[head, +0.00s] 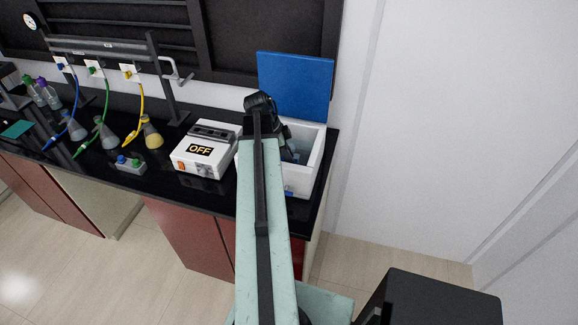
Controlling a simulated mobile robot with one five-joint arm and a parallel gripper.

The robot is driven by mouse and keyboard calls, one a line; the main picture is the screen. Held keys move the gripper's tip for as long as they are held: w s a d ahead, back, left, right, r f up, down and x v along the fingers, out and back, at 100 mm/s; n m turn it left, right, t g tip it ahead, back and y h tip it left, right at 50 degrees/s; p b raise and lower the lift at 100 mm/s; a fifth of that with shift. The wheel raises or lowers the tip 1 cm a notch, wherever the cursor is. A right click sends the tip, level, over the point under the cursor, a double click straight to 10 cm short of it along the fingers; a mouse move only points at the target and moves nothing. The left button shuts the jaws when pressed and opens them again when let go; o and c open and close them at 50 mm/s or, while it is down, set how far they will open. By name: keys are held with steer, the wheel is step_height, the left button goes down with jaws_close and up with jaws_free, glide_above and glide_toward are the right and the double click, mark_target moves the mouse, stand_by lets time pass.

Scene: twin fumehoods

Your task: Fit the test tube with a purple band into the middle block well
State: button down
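My arm reaches over the black bench to an open white box (316,160) with a raised blue lid (296,86). My gripper (289,148) points down into this box and is mostly hidden behind my own arm. I cannot tell whether it is open or shut, or whether it holds anything. No test tube with a purple band can be made out. A white device (203,158) with an "OFF" display stands just left of the box. A dark block (213,132) is on its top, but its wells are too small to tell apart.
Bottles (48,94) stand at the far left. A rack frame (165,80) rises behind. A white wall closes the right side.

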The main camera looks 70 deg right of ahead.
steer(key=shift+r, duration=0.15)
step_height(320, 180, up, 10)
steer(key=p, duration=1)
